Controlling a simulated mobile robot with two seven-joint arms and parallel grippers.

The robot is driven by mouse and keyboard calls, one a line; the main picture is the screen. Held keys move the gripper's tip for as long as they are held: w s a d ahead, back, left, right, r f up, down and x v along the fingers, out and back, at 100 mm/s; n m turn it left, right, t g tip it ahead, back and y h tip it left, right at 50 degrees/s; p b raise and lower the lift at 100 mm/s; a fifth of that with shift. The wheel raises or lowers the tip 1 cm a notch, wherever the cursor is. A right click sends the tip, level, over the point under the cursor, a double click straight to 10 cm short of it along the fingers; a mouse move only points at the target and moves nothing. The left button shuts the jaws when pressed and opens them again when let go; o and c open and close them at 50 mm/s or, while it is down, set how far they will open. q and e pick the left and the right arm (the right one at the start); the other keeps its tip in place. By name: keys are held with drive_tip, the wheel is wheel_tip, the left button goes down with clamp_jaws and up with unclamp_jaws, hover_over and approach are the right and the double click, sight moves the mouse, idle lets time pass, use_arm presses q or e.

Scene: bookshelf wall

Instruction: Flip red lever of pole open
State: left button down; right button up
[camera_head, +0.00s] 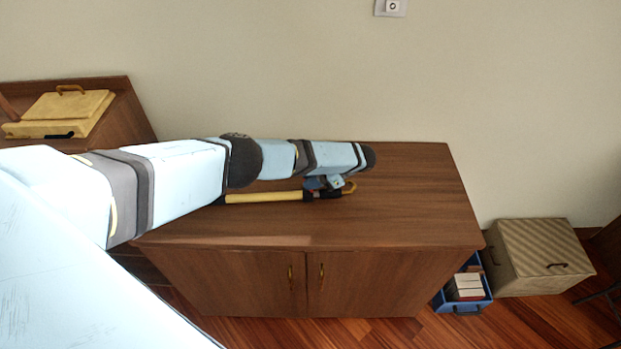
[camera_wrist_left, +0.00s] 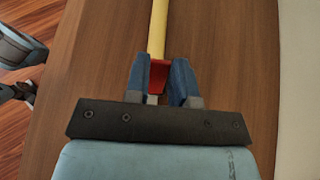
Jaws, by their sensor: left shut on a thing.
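A yellow pole (camera_head: 265,197) with black sections and a yellow hook at its right end lies along the cabinet top. The pole also shows in the left wrist view (camera_wrist_left: 158,28), running up from between my fingers. My left gripper (camera_head: 325,184) is over the pole near its hook end. In the left wrist view, the blue fingers of my left gripper (camera_wrist_left: 160,66) are shut on the red lever (camera_wrist_left: 159,76), one finger on each side. The red lever cannot be made out in the head view.
The wooden cabinet (camera_head: 420,205) has clear room right of the pole and a wall behind. A yellow case (camera_head: 70,108) lies on another wooden unit at left. A blue bin (camera_head: 440,302) and a striped box (camera_head: 535,258) stand on the floor at right.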

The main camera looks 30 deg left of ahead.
use_arm(q)
drive_tip(key=c, duration=1)
unclamp_jaws()
drive_tip(key=shift+o, duration=0.2)
